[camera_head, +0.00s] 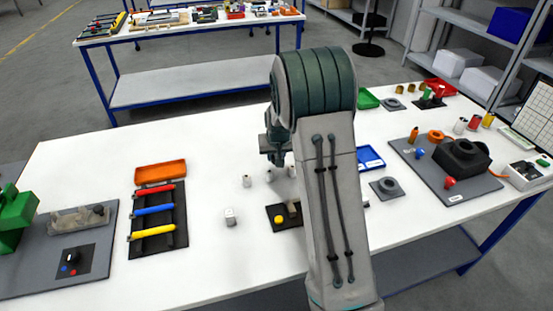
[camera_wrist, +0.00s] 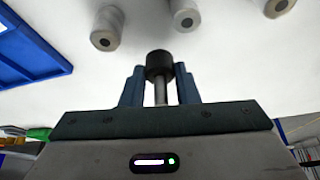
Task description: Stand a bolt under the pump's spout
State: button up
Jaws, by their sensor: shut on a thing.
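My gripper (camera_wrist: 160,85) is shut on a bolt (camera_wrist: 160,66) with a dark round head and a bright metal shank, seen between the two blue fingers in the wrist view. In the head view, my gripper (camera_head: 275,152) is over the middle of the white table, partly behind my arm; the bolt cannot be made out there. A dark plate with a yellow button (camera_head: 279,219) lies near the front edge, partly hidden by my arm. I cannot tell for sure whether it belongs to the pump, and no spout is clearly visible.
Several small white cylinders stand near my gripper, one at left (camera_head: 246,181); they also show in the wrist view (camera_wrist: 107,27). A white block (camera_head: 230,217), a blue tray (camera_head: 370,158) and a rack of coloured tools (camera_head: 156,243) are nearby. Free tabletop lies left of the cylinders.

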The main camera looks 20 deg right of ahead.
jog(key=shift+f, duration=1.25)
jog(key=shift+f, duration=0.1)
jog(key=o, duration=1.1)
jog(key=shift+c, duration=0.2)
